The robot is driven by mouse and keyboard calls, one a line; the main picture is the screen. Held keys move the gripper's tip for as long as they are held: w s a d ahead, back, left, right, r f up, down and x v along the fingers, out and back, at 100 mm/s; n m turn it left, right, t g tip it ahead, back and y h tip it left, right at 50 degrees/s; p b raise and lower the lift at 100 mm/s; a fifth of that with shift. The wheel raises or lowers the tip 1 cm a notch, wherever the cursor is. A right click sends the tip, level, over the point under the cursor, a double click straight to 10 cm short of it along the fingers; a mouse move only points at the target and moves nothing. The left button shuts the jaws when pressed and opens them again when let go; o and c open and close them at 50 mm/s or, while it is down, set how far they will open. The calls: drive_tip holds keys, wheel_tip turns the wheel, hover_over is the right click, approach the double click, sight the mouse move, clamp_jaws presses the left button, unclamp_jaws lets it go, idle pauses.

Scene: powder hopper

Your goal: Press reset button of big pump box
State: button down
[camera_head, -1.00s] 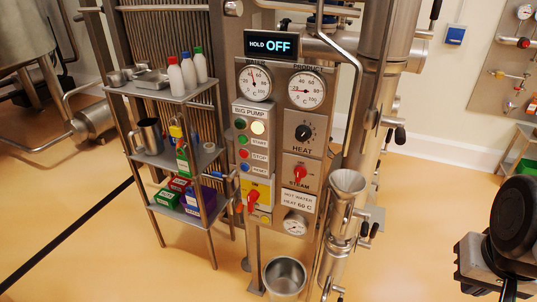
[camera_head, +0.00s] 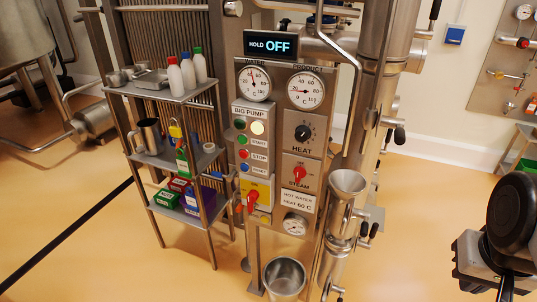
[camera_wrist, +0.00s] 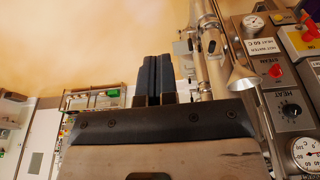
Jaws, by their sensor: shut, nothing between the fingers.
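The big pump box (camera_head: 238,150) is a grey panel left of centre in the head view. Its reset button (camera_head: 244,167) is small and blue, at the bottom of the button column. Above it are the red stop button (camera_head: 244,154) and the green start button (camera_head: 242,140); a pale lamp (camera_head: 258,128) is lit-looking beside the label. My gripper (camera_wrist: 153,80) is shut and empty in the wrist view, its dark fingers together. In the head view my arm's end shows at the lower right edge, well away from the box. The reset button is not visible in the wrist view.
A shelf rack (camera_head: 165,155) with bottles and boxes stands left of the panel. A yellow switch with a red handle (camera_head: 253,199) sits below the reset button. A steel funnel (camera_head: 347,182) and pipes stand right of the panel. The floor between them and my arm is open.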

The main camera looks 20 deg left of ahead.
sight(244, 168)
drive_tip(key=w+a+f+n+h, duration=0.2)
drive_tip(key=w+a+n+h, duration=0.1)
drive_tip(key=w+a, duration=0.75)
drive_tip(key=w+a+f+n+h, duration=0.35)
drive_tip(key=w+a, duration=0.55)
drive_tip(key=a, duration=0.3)
drive_tip(key=a+f+n+t, duration=0.2)
drive_tip(key=a+f, duration=0.1)
drive_tip(key=a, duration=0.7)
drive_tip(key=s+a+f+n+t, duration=0.1)
drive_tip(key=a+f, duration=0.3)
drive_tip(key=a, duration=0.7)
drive_tip(key=a+f+n+t, duration=0.3)
drive_tip(key=a+f+t, duration=0.1)
drive_tip(key=a, duration=0.7)
drive_tip(key=shift+s+a, duration=0.2)
drive_tip(key=shift+w, duration=0.25)
drive_tip(key=w, duration=0.8)
drive_tip(key=shift+w, duration=0.15)
drive_tip(key=shift+w, duration=0.45)
idle(0.7)
